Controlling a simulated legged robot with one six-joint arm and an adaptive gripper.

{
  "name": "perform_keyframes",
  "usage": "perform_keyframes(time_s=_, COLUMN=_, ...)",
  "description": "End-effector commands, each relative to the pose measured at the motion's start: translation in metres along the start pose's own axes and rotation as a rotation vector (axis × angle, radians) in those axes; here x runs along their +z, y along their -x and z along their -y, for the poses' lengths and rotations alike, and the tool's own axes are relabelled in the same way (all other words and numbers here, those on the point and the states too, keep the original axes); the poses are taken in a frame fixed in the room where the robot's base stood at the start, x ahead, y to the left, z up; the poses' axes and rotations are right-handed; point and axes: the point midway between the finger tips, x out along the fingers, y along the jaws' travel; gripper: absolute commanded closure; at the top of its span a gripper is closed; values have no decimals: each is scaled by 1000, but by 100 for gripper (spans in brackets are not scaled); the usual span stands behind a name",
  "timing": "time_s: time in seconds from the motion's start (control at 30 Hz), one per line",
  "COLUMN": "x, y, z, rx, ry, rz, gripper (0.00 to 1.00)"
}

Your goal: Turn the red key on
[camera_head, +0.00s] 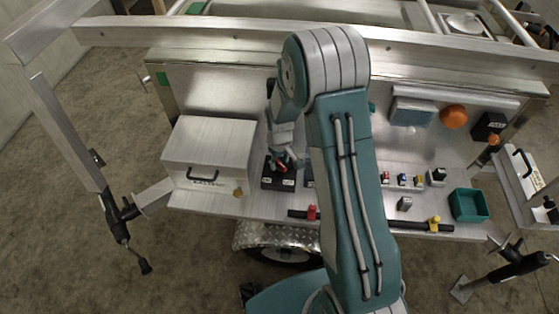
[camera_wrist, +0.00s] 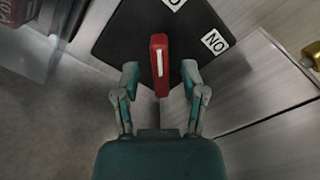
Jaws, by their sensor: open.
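The red key (camera_wrist: 160,55) stands up from a black panel (camera_wrist: 205,22) in the wrist view. A white label with dark letters, reading like "NO" from this side, lies on the panel to the right of the key, and another is cut off at the top. My gripper (camera_wrist: 160,85) is open, with one finger on each side of the key's near end and a gap on both sides. In the head view my gripper (camera_head: 283,160) is over the black panel (camera_head: 277,181), and it partly hides the key.
A metal box (camera_head: 210,148) with a black handle stands just left of the panel. A brass knob (camera_head: 238,193) is at its lower right corner. Right of my arm are several small coloured parts, a green bin (camera_head: 468,205) and an orange ball (camera_head: 453,117).

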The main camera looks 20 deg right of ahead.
Motion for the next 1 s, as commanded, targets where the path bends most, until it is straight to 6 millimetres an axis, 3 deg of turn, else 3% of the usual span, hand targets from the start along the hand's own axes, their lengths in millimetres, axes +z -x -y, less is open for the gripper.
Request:
perform_keyframes(time_s=0.13, x=0, y=0, z=0, rx=0, ry=0, rz=-1, gripper=46)
perform_keyframes(time_s=0.17, x=0, y=0, z=0, rx=0, ry=0, rz=0, gripper=50)
perform_keyframes(time_s=0.27, x=0, y=0, z=0, rx=0, ry=0, rz=0, gripper=95)
perform_keyframes(time_s=0.3, x=0, y=0, z=0, rx=0, ry=0, rz=-1, gripper=100)
perform_keyframes(time_s=0.73, x=0, y=0, z=0, rx=-1, ry=-35, rz=1, gripper=100)
perform_keyframes(time_s=1.0, x=1, y=-1, z=0, rx=-1, ry=-190, rz=3, gripper=100)
